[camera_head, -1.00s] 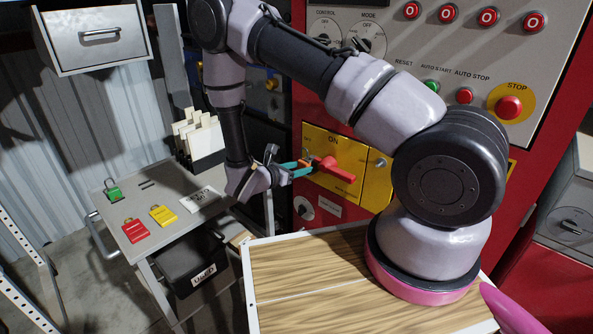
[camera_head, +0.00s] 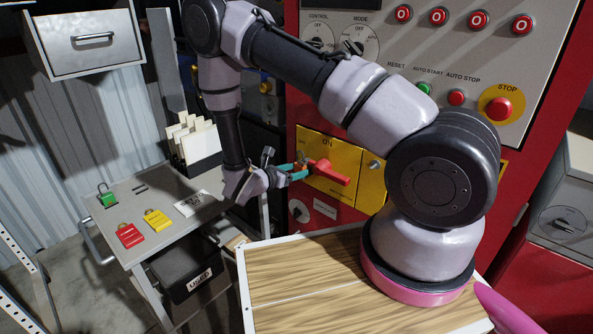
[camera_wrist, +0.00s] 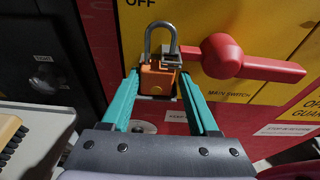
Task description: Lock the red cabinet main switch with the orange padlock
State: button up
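The orange padlock (camera_wrist: 158,79) is between the teal fingertips of my gripper (camera_wrist: 159,84), which close on its sides. Its steel shackle (camera_wrist: 160,26) points up, beside a small grey metal bracket (camera_wrist: 181,61) left of the switch. I cannot tell whether the shackle passes through the bracket. The red main switch (camera_wrist: 223,56) sits on a yellow plate, its handle pointing right, with "OFF" printed above. In the head view, my gripper (camera_head: 299,171) is just left of the red switch (camera_head: 330,171), and the padlock is mostly hidden.
A grey side table (camera_head: 165,215) at left holds green (camera_head: 106,199), red (camera_head: 130,236) and yellow (camera_head: 157,221) padlocks and a rack of white cards (camera_head: 194,140). A black bin (camera_head: 190,268) is beneath. A wooden-topped surface (camera_head: 300,285) lies in front of the red cabinet.

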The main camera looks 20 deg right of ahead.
jog(key=shift+w+a+r, duration=0.1)
jog(key=shift+w, duration=0.15)
jog(key=shift+s+a, duration=0.1)
jog(key=shift+a, duration=0.2)
jog(key=v, duration=0.9)
jog(key=s+d+r+m+g+y, duration=0.25)
jog(key=d+r+m+g, duration=0.2)
jog(key=r+m, duration=0.4)
jog(key=s+d+r+m+g+y, duration=0.2)
jog(key=s+d+r+m+g, duration=0.3)
jog(key=r, duration=0.7)
jog(key=s+d+r+m+t+y, duration=0.1)
jog(key=s+r+m+t+y, duration=0.3)
jog(key=r+m, duration=0.3)
jog(key=s+d+r+m+t+y, duration=0.1)
jog(key=s+r+m+t+y, duration=0.3)
jog(key=r, duration=0.9)
jog(key=s+m+y, duration=0.2)
jog(key=m, duration=0.2)
jog(key=shift+d+m, duration=0.15)
jog(key=shift+m, duration=0.1)
jog(key=shift+c, duration=0.3)
